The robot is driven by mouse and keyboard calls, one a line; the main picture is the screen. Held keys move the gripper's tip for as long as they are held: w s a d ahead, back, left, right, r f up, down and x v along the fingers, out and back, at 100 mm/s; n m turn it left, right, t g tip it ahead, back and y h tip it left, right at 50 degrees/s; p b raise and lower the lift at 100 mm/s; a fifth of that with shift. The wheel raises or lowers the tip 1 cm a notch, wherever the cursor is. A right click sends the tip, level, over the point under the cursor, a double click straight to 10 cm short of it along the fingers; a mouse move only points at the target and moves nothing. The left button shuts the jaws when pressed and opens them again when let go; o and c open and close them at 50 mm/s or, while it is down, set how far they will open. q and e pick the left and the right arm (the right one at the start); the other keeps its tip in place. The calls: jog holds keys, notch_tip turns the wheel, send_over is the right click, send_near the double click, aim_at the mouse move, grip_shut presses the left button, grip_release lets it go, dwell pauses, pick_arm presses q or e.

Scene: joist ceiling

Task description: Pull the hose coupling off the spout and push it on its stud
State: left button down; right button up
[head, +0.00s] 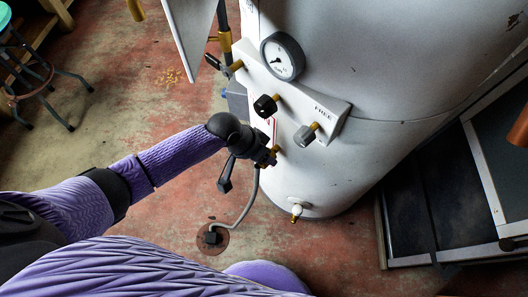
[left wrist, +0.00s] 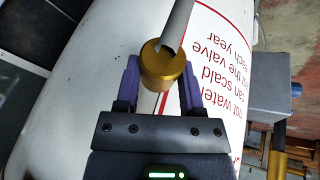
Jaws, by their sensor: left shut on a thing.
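My left gripper (head: 266,157) reaches in from the left and is close to the white tank's lower front. In the left wrist view its two purple fingers are shut on the brass hose coupling (left wrist: 160,72), one on each side. A grey hose (head: 247,200) leaves the coupling and runs down toward the floor; its end also shows in the left wrist view (left wrist: 177,25). A low fitting with a white body and brass tip (head: 297,211) sticks out near the tank's foot. Whether the coupling sits on a spout is hidden. My right gripper is not in view.
The white tank (head: 370,60) carries a panel with a round gauge (head: 283,57), a black knob (head: 266,105) and a grey knob (head: 306,134). A floor drain (head: 212,238) lies below. A stool (head: 35,75) stands at upper left. A dark framed unit (head: 430,190) is at right.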

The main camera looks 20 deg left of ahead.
pick_arm(q)
jog(key=shift+w+d, duration=0.2)
jog(key=shift+w, duration=0.15)
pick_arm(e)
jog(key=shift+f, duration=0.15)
pick_arm(q)
jog(key=shift+w+d+f+b, duration=0.1)
jog(key=shift+w+d+b, duration=0.15)
jog(key=shift+w+b, duration=0.35)
jog(key=shift+c, duration=0.6)
grip_release()
jog(key=s+a+r+p, duration=0.5)
jog(key=s+r+p, duration=0.1)
jog(key=r+p, duration=0.3)
jog(key=shift+p, duration=0.5)
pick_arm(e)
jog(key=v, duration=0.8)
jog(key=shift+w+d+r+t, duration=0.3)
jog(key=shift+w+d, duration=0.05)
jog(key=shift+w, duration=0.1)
